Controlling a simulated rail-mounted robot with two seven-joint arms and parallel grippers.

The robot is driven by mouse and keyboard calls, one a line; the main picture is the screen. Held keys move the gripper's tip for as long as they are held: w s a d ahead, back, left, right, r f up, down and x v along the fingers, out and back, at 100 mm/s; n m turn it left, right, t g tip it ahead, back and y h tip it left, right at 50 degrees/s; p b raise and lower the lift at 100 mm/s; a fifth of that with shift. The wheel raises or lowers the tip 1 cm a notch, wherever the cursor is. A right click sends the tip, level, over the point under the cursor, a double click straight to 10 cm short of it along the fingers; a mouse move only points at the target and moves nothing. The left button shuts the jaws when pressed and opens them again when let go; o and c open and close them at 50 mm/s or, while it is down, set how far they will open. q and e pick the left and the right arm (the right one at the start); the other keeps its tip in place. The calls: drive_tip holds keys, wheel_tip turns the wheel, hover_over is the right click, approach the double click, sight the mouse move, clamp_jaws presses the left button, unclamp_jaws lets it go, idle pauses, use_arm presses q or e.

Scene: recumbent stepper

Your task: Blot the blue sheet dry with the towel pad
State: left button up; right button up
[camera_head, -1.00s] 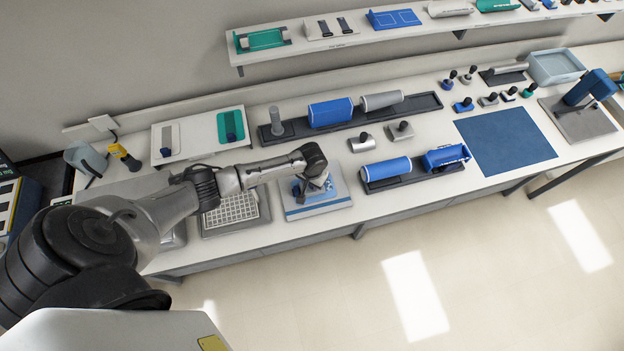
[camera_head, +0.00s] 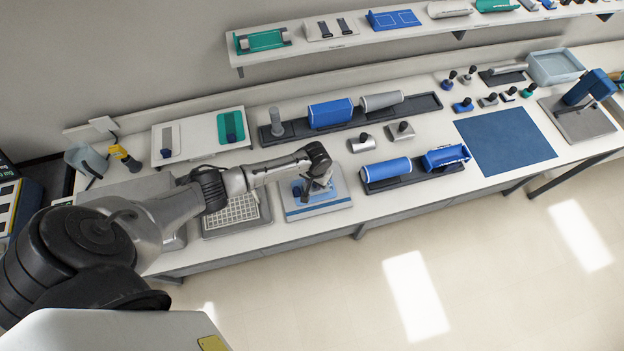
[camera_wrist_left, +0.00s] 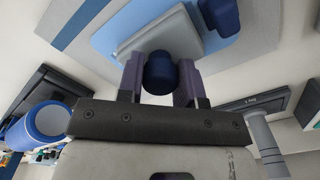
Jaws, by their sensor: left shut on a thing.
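My left gripper (camera_head: 318,187) is over the board (camera_head: 290,215) that carries the blue sheet (camera_head: 338,188). In the left wrist view the fingers (camera_wrist_left: 160,82) are shut on the dark blue knob of the grey towel pad (camera_wrist_left: 150,32). The pad lies over part of the light blue sheet (camera_wrist_left: 104,38); I cannot tell whether it touches it. A darker blue piece (camera_head: 297,188) is on the board just left of the gripper. The gripper hides much of the pad in the head view. My right gripper is not in view.
A keyed grid tray (camera_head: 235,212) is left of the board. A black tray (camera_head: 400,183) with blue rollers is to the right, and a long rack (camera_head: 290,130) with rollers is behind. A dark blue mat (camera_head: 505,140) lies further right.

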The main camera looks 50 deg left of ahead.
use_arm(q)
drive_tip(key=shift+w+d+b, duration=0.15)
drive_tip(key=shift+w+d, duration=0.45)
drive_tip(key=shift+w, duration=0.15)
drive_tip(key=shift+w+d+b, duration=0.15)
drive_tip(key=shift+w+d, duration=0.4)
drive_tip(key=shift+w, duration=0.2)
drive_tip(key=shift+r, duration=0.1)
drive_tip(key=shift+r, duration=0.1)
wheel_tip(320, 180, up, 7)
drive_tip(key=p, duration=0.8)
